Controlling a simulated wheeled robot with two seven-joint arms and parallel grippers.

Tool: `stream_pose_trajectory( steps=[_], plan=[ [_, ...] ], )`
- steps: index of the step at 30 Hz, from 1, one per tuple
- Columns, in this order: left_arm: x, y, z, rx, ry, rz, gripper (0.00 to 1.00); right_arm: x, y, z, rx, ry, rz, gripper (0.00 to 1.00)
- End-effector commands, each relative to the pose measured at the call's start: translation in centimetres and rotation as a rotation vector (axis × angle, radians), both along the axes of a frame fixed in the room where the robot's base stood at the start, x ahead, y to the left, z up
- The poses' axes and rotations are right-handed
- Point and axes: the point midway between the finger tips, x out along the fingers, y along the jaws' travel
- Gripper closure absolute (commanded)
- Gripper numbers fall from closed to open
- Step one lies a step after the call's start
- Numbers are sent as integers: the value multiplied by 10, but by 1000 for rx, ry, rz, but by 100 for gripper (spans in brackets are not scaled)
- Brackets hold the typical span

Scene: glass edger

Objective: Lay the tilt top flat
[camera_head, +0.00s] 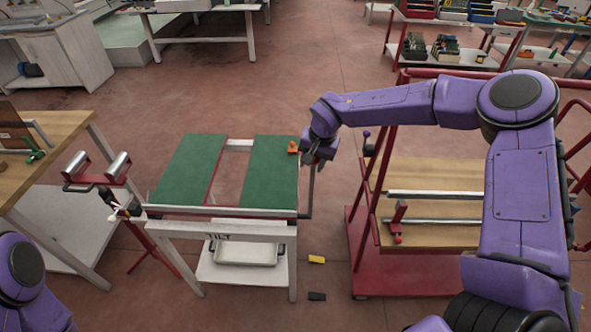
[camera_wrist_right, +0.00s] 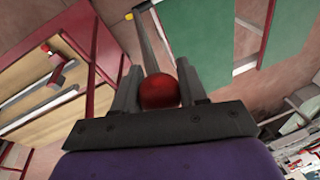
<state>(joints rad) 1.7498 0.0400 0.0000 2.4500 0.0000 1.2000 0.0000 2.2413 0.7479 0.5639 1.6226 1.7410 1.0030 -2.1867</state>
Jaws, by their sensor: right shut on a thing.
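The tilt table has a top of two green panels (camera_head: 270,172) in a pale frame, with an open gap between them. The top looks near level, but I cannot tell its exact angle. Its white stand bears the word TILT on the front (camera_head: 218,237). A grey lever (camera_head: 310,190) stands roughly upright at the top's right side. It also shows in the right wrist view (camera_wrist_right: 150,42), ending in a red ball knob (camera_wrist_right: 159,91). My right gripper (camera_head: 318,155) is shut on the knob, with a finger on each side. My left gripper is out of view.
A roller stand (camera_head: 98,172) is close on the left, beside a wooden bench (camera_head: 45,150). A red cart (camera_head: 365,285) with rods stands on the right. Yellow (camera_head: 316,259) and dark (camera_head: 317,296) pieces lie on the floor.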

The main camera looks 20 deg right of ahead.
Motion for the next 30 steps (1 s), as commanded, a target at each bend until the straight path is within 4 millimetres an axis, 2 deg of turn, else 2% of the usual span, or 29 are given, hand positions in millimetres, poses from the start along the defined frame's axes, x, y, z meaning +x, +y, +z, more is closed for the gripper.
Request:
stream_pose_trajectory(
  steps=[4, 15, 16, 18, 26, 30],
  plan=[
    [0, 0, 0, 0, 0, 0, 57, 3, -9, 2, 6, 9, -11, 100],
    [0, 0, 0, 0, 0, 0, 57, 4, -10, 3, 5, 9, -11, 100],
    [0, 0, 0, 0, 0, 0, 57, 4, -10, 3, 6, 8, -10, 51],
    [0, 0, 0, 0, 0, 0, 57, 4, -9, 2, 5, 9, -11, 34],
    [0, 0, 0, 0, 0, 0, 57, 2, -8, 1, 6, 15, -9, 34],
    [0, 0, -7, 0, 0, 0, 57, 1, -10, 12, 7, 11, -10, 34]
  ],
)
